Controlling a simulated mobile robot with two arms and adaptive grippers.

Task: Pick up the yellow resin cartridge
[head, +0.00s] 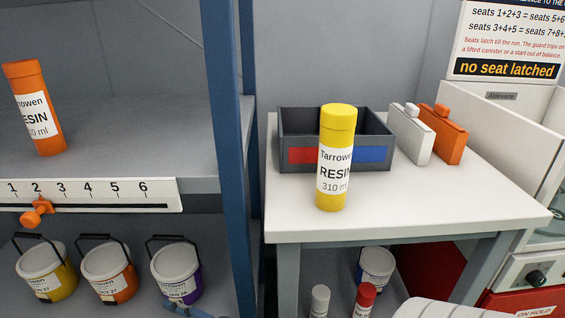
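The yellow resin cartridge (335,160) stands upright near the front of a white-topped table, in the middle of the head view. It has a yellow cap and a white label reading Tarrowen RESIN 310 ml. It stands in front of a dark grey bin and hides part of the bin's front. Nothing is holding it.
The table (420,205) also bears the grey bin (381,151), a white canister (411,137) and an orange one (447,138). A blue post (224,120) separates it from shelves with an orange resin cartridge (34,110) and several pails. The table's front right is clear.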

